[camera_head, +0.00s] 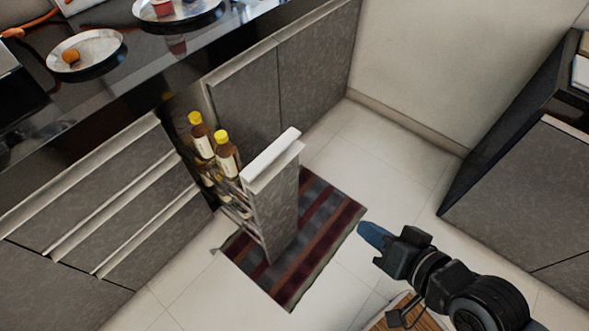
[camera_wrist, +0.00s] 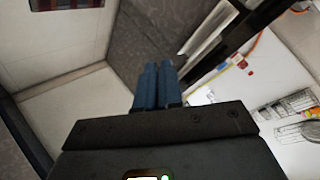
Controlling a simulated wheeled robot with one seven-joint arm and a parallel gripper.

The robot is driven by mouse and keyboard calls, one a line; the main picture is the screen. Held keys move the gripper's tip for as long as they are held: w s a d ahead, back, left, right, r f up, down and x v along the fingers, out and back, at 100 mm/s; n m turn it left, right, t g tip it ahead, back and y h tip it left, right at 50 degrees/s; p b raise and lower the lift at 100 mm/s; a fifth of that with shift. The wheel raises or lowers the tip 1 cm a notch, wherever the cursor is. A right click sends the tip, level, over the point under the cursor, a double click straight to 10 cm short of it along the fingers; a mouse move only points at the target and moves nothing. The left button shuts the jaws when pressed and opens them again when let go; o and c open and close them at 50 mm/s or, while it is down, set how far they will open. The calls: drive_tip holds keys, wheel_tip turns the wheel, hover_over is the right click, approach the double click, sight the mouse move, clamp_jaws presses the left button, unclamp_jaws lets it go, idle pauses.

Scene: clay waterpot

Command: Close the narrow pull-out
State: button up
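The narrow pull-out (camera_head: 272,205) stands open, sticking out from the dark counter over a striped rug. It has a grey front panel with a pale handle strip (camera_head: 271,160) along its top. Yellow-capped bottles (camera_head: 227,154) stand in its rack behind the panel. My gripper (camera_head: 374,235) is to the right of the front panel, apart from it, with blue fingers pointing towards it. In the wrist view the two blue fingers (camera_wrist: 158,88) lie side by side, shut with nothing between them.
Drawers with pale handle strips (camera_head: 120,205) are left of the pull-out, and grey cabinet doors (camera_head: 285,85) are behind it. The striped rug (camera_head: 325,225) lies on the tiled floor. Plates (camera_head: 85,50) sit on the counter. Another dark-topped cabinet (camera_head: 530,200) stands right.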

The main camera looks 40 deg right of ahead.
drive_tip(key=w+m, duration=0.1)
drive_tip(key=w, duration=0.1)
drive_tip(key=w+d+f+m+g, duration=0.1)
drive_tip(key=w, duration=0.2)
drive_tip(key=w+d+f+m+y, duration=0.1)
drive_tip(key=w, duration=0.2)
drive_tip(key=shift+f+m, duration=0.25)
drive_tip(key=shift+m, duration=0.15)
clamp_jaws()
drive_tip(key=m+g+y+b, duration=0.1)
drive_tip(key=m+y+b, duration=0.1)
approach(286, 168)
wheel_tip(286, 168, down, 4)
drive_tip(key=w, duration=0.1)
drive_tip(key=w+a, duration=0.1)
drive_tip(key=w, duration=0.1)
drive_tip(key=shift+w, duration=0.3)
drive_tip(key=shift+w+a, duration=0.1)
drive_tip(key=shift+w, duration=0.3)
drive_tip(key=shift+w, duration=0.1)
